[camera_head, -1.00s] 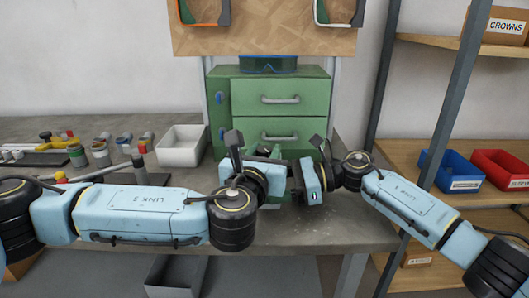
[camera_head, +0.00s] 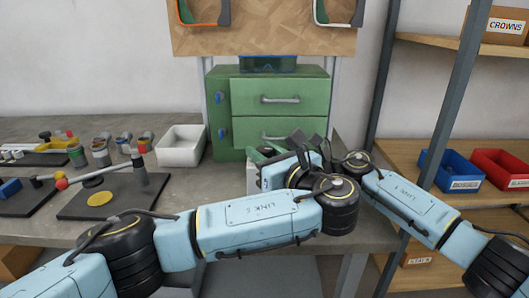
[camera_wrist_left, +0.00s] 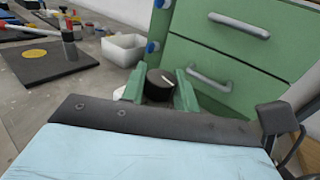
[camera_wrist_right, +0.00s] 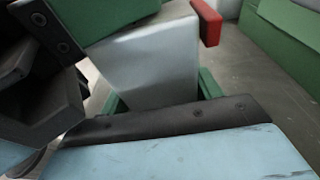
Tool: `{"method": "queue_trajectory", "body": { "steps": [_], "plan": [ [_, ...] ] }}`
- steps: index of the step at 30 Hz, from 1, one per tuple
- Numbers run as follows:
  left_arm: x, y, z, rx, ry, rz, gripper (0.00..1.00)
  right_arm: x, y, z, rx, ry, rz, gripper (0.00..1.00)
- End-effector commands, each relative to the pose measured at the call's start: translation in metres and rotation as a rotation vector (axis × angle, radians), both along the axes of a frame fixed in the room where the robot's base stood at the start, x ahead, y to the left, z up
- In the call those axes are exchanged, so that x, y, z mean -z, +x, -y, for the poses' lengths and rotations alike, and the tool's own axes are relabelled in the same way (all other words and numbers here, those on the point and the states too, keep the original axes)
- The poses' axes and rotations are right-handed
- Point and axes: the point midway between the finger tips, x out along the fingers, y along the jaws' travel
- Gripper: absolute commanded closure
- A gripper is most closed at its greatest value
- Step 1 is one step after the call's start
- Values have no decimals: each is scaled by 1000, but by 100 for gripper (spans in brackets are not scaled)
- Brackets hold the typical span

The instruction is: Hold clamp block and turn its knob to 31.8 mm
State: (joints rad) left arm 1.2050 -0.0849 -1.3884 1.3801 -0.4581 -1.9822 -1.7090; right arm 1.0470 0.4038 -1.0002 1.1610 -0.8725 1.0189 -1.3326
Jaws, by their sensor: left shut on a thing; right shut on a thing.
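The clamp block (camera_wrist_right: 150,65) is a pale grey body with a red piece (camera_wrist_right: 208,22) at its upper right in the right wrist view. My right gripper (camera_wrist_right: 160,95) is shut on the block, a green finger on either side. The knob (camera_wrist_left: 158,84) is black with a white line, in the left wrist view. My left gripper (camera_wrist_left: 160,92) is shut on it between its green fingers. In the head view, a pale part of the block (camera_head: 252,178) shows beside my left gripper (camera_head: 270,156); my left wrist hides most of the right gripper. No scale reading is legible.
A green drawer cabinet (camera_head: 285,88) stands close behind the block. A white bin (camera_head: 181,147) is left of it. Dark boards with small parts, one with a yellow disc (camera_head: 100,199), lie on the left of the bench. Shelves with blue and red bins stand at right.

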Motion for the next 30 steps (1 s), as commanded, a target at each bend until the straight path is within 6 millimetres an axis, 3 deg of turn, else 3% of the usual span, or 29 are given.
{"method": "queue_trajectory", "body": {
  "steps": [21, 22, 27, 30],
  "plan": [
    [-1, 1, -4, -91, 3, 0, 93, 2, -1, 1, -2, -3, -2, 59],
    [-1, 1, -4, -91, 3, 0, 69, 2, -1, 1, -2, -3, -2, 59],
    [0, 1, -3, -88, 2, 0, 49, 2, 0, 1, 0, -3, -3, 59],
    [0, 1, -2, -86, 2, 0, 49, 2, 0, 1, 0, -2, -3, 59]
  ]
}}
